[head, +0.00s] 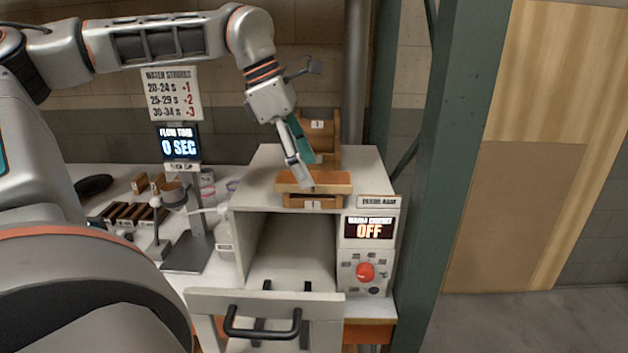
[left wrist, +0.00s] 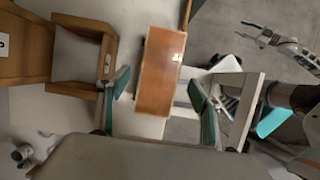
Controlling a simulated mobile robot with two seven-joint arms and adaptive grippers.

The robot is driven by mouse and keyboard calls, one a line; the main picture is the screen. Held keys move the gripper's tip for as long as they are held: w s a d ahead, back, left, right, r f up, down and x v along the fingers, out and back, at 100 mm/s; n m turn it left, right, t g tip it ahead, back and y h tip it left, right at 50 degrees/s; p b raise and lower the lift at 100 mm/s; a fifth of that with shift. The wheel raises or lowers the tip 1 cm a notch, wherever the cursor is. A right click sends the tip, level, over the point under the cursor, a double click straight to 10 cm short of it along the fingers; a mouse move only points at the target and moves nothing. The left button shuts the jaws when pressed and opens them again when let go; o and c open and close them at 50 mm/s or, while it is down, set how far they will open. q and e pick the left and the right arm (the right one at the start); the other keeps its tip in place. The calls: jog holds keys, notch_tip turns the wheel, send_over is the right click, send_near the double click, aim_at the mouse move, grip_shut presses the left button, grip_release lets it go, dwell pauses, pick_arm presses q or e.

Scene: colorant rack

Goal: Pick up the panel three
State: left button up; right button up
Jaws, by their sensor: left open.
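I cannot read a three on the panel. My left gripper (head: 302,172) reaches down to it from above and behind. In the left wrist view the panel (left wrist: 160,75) lies between the two open, green-lined fingers, with a gap to each side. Its far end is hidden from the head view by the finger. My right gripper (left wrist: 255,33) shows small in the left wrist view, its prongs apart and empty.
A second wooden holder (head: 322,142) marked 1 stands behind, close to my left gripper. Several small wooden panels (head: 125,213) lie at left. A green post (head: 445,130) stands at right.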

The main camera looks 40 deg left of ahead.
pick_arm(q)
jog(key=shift+x, duration=0.9)
jog(key=shift+c, duration=0.5)
jog(key=c, duration=1.1)
jog(key=shift+r, duration=0.1)
jog(key=shift+c, duration=0.2)
